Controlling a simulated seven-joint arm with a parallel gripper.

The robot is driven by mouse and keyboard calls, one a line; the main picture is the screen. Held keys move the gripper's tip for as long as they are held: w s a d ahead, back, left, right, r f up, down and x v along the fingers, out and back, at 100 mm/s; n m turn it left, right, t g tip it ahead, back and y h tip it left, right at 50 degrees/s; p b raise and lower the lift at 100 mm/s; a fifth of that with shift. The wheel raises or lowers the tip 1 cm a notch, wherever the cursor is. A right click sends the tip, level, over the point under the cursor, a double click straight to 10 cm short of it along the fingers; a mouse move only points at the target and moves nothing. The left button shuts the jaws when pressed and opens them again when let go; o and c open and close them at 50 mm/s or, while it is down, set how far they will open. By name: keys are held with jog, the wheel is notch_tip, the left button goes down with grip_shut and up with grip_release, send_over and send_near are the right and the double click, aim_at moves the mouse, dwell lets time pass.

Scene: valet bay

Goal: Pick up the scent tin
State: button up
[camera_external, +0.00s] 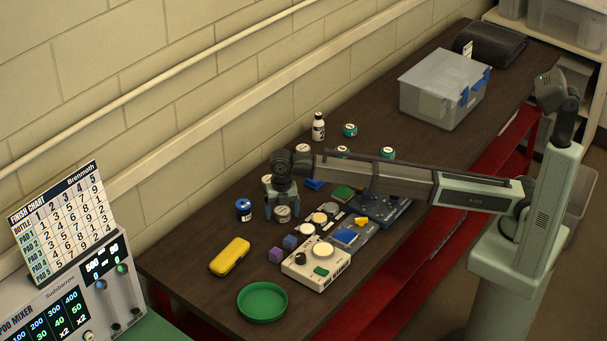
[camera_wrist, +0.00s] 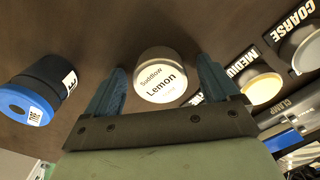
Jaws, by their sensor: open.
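The scent tin (camera_wrist: 160,78) is a short, round, pale tin with a label reading "Suddlow Lemon" on its top. In the wrist view it lies between the tips of my open gripper (camera_wrist: 162,70), with gaps showing on both sides. In the external view the tin (camera_external: 282,213) stands on the dark bench under my gripper (camera_external: 282,207), partly hidden by the fingers. The fingers point down on either side of it. I cannot tell how far down the tin they reach.
A dark jar with a blue top (camera_external: 244,210) stands close on the left, also in the wrist view (camera_wrist: 38,92). Labelled polishing pads (camera_wrist: 261,87) lie close on the right. A yellow case (camera_external: 230,256), green dish (camera_external: 262,303) and white device (camera_external: 316,266) stand nearer the front.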

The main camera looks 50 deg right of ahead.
jog(key=c, duration=1.1)
jog(key=shift+r, duration=0.1)
jog(key=shift+c, duration=0.2)
